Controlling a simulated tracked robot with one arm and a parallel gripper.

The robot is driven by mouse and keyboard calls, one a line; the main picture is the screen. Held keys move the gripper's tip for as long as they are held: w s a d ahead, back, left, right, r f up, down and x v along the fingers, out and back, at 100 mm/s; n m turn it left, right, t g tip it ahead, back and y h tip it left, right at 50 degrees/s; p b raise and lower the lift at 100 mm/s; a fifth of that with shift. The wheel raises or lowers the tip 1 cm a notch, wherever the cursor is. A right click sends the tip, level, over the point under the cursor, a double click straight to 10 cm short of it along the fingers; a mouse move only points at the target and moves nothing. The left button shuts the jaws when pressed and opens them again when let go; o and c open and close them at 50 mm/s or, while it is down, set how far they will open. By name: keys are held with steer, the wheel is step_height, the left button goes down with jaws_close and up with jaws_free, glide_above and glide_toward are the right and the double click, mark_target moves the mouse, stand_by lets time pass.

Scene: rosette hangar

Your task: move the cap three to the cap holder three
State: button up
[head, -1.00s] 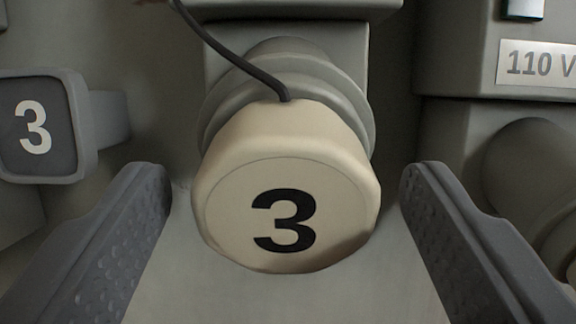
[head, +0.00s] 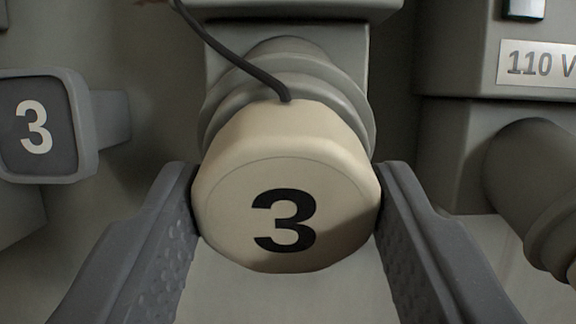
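Cap three (head: 290,165) is a cream, faceted cap with a black 3 on its face. It sits on a round grey collared fitting (head: 338,88) in the middle of the head view, and a dark cord runs from its top. My gripper (head: 288,195) has one finger on each side of the cap, both meeting its sides, and looks shut on it. A dark grey square plate with a white 3 (head: 50,125) stands out on a short stem at the left. I cannot tell whether it is cap holder three.
A grey box with a "110 V" label (head: 538,64) is at the upper right. Below it a grey cylindrical fitting (head: 530,180) sticks out close to my right finger. The dark cord (head: 235,57) rises to the upper left above the cap.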

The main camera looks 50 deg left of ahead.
steer(key=c, duration=0.6)
steer(key=shift+c, duration=0.2)
steer(key=shift+d+f, duration=0.1)
steer(key=shift+b+v, duration=0.7)
steer(key=shift+v, duration=2.15)
steer(key=shift+s, duration=0.1)
